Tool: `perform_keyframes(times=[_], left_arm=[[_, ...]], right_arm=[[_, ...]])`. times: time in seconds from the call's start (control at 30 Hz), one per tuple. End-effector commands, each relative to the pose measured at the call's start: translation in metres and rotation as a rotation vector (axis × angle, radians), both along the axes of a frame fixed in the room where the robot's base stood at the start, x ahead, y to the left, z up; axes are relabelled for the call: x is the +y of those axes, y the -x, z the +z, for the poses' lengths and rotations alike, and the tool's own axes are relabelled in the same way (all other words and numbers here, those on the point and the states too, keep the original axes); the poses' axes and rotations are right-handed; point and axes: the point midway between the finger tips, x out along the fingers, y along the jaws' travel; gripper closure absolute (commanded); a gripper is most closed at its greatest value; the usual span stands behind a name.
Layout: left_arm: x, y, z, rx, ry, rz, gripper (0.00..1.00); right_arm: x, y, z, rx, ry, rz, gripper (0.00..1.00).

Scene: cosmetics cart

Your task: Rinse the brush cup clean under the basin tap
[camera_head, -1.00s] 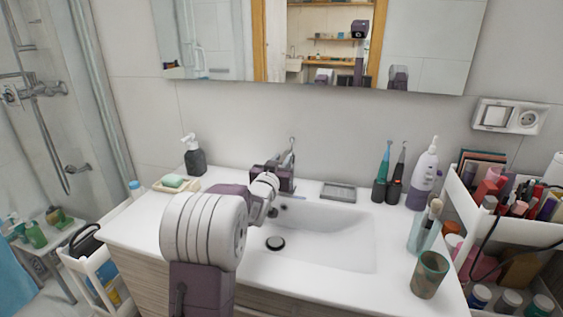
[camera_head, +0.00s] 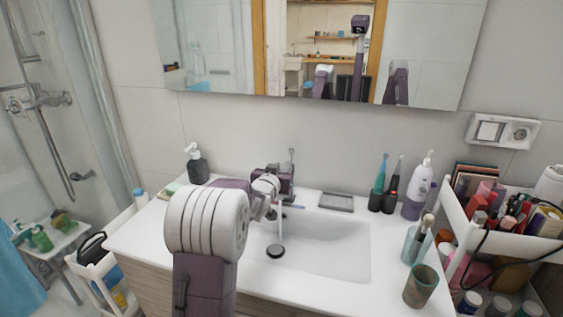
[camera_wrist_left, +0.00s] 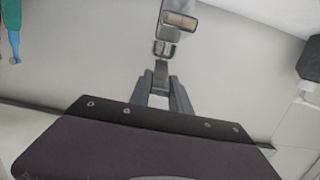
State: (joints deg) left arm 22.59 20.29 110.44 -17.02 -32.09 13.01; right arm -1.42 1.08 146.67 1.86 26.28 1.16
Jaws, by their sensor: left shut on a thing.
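My left gripper (camera_head: 290,178) is at the tap behind the basin. In the left wrist view its fingers (camera_wrist_left: 161,84) are shut on a slim grey metal part of the tap (camera_wrist_left: 164,48), which looks like its lever. In the head view my own wrist hides most of the tap. A thin stream of water (camera_head: 281,228) falls into the white basin (camera_head: 335,250) near the dark drain. A stained, greenish-brown cup (camera_head: 421,287) stands upright and empty-looking on the counter's front right. A pale glass (camera_head: 411,248) holding brushes stands just behind it. My right gripper is not in view.
A grey soap dish (camera_head: 336,203), two electric toothbrushes (camera_head: 384,192) and a white-purple bottle (camera_head: 418,192) line the counter's back right. A dark soap dispenser (camera_head: 197,167) stands back left. A crowded cosmetics cart (camera_head: 457,222) is close to the cups on the right.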

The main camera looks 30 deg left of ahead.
Motion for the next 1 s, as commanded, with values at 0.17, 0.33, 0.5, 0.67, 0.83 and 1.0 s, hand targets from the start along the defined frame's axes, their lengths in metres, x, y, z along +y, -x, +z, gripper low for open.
perform_keyframes(times=[0.17,0.33,0.5,0.67,0.83,1.0], left_arm=[[0.000,0.000,-0.001,0.009,0.003,0.000,1.00],[0.000,0.000,-0.001,0.008,0.002,0.000,0.74],[0.000,0.000,0.000,0.007,0.002,0.000,0.55],[0.000,0.000,0.000,0.007,0.002,0.000,0.55],[-0.003,0.012,0.003,0.005,0.000,0.000,0.55],[-0.010,0.045,0.008,0.005,0.000,0.002,0.55]], right_arm=[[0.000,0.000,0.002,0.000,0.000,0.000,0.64],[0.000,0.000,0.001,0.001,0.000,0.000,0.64],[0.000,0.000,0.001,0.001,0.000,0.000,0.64],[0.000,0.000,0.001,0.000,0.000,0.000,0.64],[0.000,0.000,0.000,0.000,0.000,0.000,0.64],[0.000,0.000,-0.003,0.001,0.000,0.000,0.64]])
